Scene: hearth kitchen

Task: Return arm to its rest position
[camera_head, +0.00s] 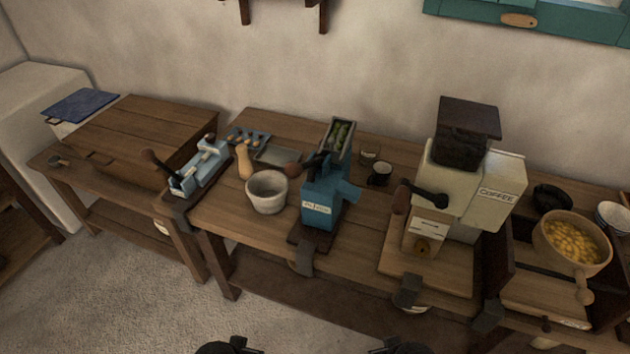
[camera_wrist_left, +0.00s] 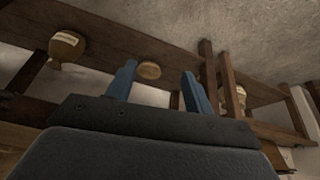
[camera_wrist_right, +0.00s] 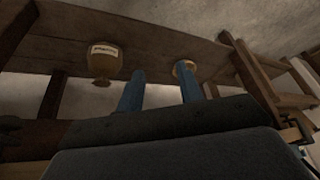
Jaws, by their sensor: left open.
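My left gripper (camera_wrist_left: 159,68) is in the left wrist view, its two blue fingers apart with nothing between them. My right gripper (camera_wrist_right: 160,68) is in the right wrist view, its blue fingers also apart and empty. In the head view, only dark tops of my two arms show at the bottom edge, left and right of centre, in front of the benches. The fingers are not visible there. Neither gripper touches anything that I can see.
A wooden bench (camera_head: 222,215) carries a grey bowl (camera_head: 267,191), a blue grinder (camera_head: 320,203) and a white coffee grinder (camera_head: 500,185). A pot of yellow food (camera_head: 545,234) stands at right. Wooden beams and a labelled brown jar (camera_wrist_left: 66,47) show in the left wrist view. The floor (camera_head: 150,285) at left is clear.

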